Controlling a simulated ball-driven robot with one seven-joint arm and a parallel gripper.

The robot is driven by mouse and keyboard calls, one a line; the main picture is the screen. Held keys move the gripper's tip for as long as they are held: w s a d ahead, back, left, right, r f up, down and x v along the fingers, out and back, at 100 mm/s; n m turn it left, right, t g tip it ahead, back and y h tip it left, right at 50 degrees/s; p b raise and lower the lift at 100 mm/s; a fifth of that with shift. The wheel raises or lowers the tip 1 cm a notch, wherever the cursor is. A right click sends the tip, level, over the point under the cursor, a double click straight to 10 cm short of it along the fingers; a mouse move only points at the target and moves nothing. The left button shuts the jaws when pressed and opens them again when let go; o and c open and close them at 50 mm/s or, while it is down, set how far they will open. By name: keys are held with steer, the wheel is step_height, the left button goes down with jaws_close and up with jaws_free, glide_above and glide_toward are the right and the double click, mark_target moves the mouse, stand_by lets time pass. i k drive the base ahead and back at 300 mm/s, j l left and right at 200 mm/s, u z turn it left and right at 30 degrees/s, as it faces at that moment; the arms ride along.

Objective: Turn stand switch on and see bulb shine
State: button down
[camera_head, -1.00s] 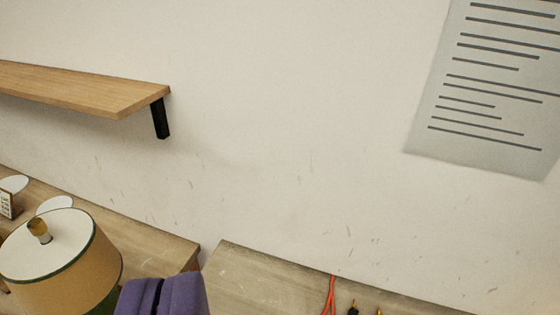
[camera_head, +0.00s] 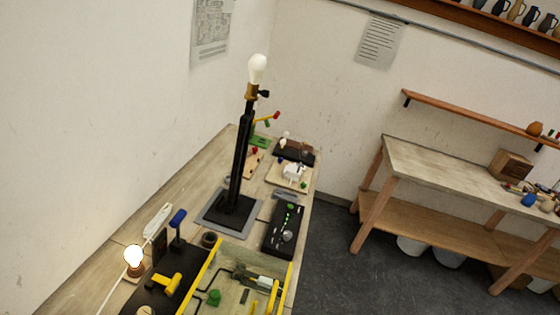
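A tall black lamp stand (camera_head: 240,155) stands upright on a dark square base, on a grey mat (camera_head: 212,222) on the wooden bench. A white bulb (camera_head: 257,68) sits in a brass socket (camera_head: 252,91) at its top. The bulb looks cream-white with soft shading and no clear glow around it. A small black knob (camera_head: 264,93), which looks like the stand's switch, sticks out to the right of the socket. Its on or off position cannot be read. My gripper is not in view.
A bright white bulb (camera_head: 134,257) on a small base stands at the bench's near left. A black box with knobs (camera_head: 284,229) and a yellow-edged panel (camera_head: 208,277) lie near the stand. Dark open floor (camera_head: 345,255) separates this bench from another wooden table (camera_head: 440,160).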

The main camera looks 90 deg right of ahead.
mark_target(265, 93)
steer(key=z, duration=2)
